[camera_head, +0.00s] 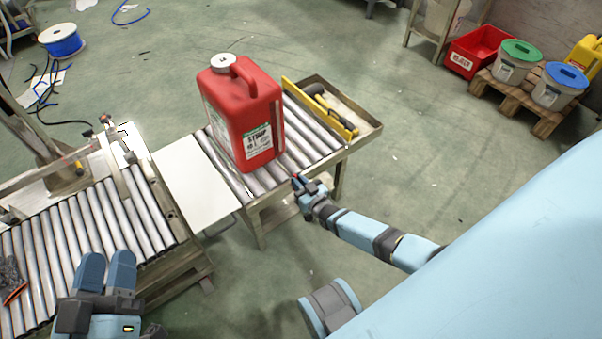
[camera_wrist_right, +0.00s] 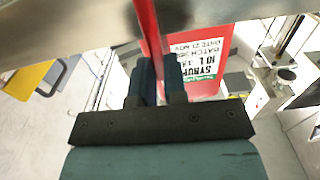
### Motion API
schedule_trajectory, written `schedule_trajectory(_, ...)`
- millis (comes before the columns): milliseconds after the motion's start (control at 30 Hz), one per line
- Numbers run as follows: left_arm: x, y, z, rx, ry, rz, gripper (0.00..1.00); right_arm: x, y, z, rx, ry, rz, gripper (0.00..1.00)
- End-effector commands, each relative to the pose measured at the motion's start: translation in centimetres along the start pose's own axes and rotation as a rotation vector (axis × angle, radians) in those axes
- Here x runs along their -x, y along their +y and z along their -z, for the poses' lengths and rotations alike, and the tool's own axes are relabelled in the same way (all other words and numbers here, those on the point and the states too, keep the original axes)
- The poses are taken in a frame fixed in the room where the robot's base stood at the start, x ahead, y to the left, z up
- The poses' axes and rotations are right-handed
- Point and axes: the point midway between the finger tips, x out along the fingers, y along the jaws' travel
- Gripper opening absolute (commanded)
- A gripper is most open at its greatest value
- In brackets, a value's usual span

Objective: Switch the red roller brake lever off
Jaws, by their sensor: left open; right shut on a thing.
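The red brake lever (camera_wrist_right: 147,28) is a thin red bar between the fingers of my right gripper (camera_wrist_right: 160,75) in the right wrist view. My right gripper is shut on it. In the head view my right gripper (camera_head: 299,184) is at the front edge of the short roller table (camera_head: 236,184), below the red jerrycan (camera_head: 240,110). The lever is mostly hidden there by the gripper. My left gripper (camera_head: 105,268) is open and empty, over the left roller conveyor (camera_head: 95,215).
The red jerrycan stands upright on the rollers. A pale plate (camera_head: 190,180) lies between the two roller sections. Buckets (camera_head: 517,60) stand on a pallet at the far right. The floor right of the table is clear.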

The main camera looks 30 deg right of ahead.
Motion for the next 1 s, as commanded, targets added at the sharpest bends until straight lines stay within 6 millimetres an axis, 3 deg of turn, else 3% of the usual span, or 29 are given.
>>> schedule_trajectory(600, 0.00, 0.07, 0.22, 0.000, 0.008, 0.000, 0.43, 0.04, -0.32, -0.06, 0.042, 0.000, 0.001, 0.00)
schedule_trajectory(633, 0.00, 0.07, 0.22, 0.000, 0.008, 0.000, 0.43, 0.04, -0.32, -0.06, 0.042, 0.000, 0.001, 0.19)
schedule_trajectory(700, 0.00, 0.07, 0.22, 0.000, 0.008, 0.000, 0.43, 0.04, -0.31, -0.06, 0.041, 0.000, 0.001, 0.35)
schedule_trajectory(1000, -0.01, 0.07, 0.26, 0.000, 0.008, 0.000, 0.43, 0.09, -0.26, -0.01, 0.039, 0.000, 0.000, 0.38)
